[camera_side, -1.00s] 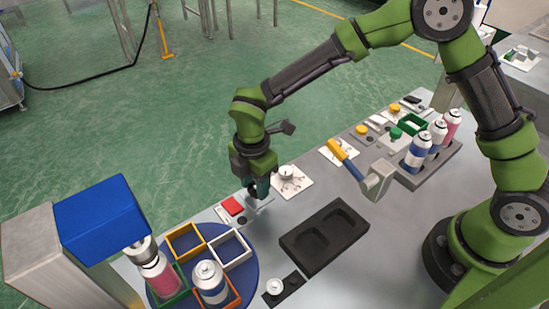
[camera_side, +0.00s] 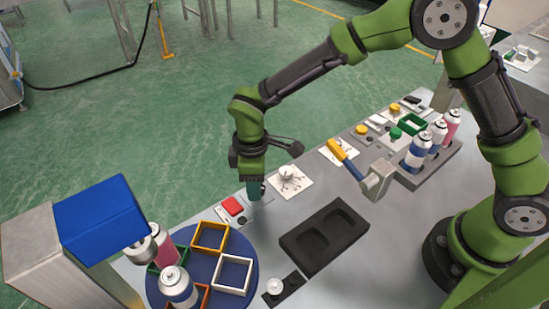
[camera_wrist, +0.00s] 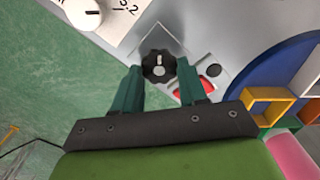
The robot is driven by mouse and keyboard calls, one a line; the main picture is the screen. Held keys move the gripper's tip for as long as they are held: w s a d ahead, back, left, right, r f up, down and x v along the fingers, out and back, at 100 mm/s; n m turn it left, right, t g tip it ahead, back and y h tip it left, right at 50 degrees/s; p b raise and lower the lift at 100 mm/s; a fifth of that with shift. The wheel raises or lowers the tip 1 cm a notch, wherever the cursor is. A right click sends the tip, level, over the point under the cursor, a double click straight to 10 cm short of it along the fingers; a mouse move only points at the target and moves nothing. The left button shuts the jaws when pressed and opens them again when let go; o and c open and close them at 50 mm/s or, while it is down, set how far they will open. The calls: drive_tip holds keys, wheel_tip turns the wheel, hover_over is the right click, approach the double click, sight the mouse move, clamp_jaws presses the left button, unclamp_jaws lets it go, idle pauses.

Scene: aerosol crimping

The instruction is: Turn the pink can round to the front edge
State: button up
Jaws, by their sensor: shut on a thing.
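The pink can (camera_side: 168,249) stands in a green-walled holder at the back left of the blue turntable (camera_side: 243,247), partly hidden by a metal cylinder. A blue-and-white can (camera_side: 178,287) stands in the orange holder (camera_side: 203,296) at the left front. The yellow holder (camera_side: 210,237) and white holder (camera_side: 233,275) are empty. My gripper (camera_side: 256,190) is low beside the red button (camera_side: 232,206). In the wrist view my gripper (camera_wrist: 160,72) is shut on a black knob (camera_wrist: 158,65). Part of the pink can (camera_wrist: 292,157) shows there at the lower right.
A machine with a blue top (camera_side: 98,222) and the metal cylinder (camera_side: 138,251) overhang the turntable's left side. A black tray (camera_side: 325,237), a yellow-handled lever (camera_side: 345,160) and a grey rack (camera_side: 440,170) of cans lie to the right. A white dial (camera_side: 287,173) is near my gripper.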

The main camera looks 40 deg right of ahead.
drive_tip(key=m, duration=0.4)
drive_tip(key=shift+w+d+m, duration=0.1)
drive_tip(key=shift+m, duration=2)
drive_tip(key=o, duration=1.1)
drive_tip(key=shift+c, duration=0.2)
wheel_tip(320, 180, up, 17)
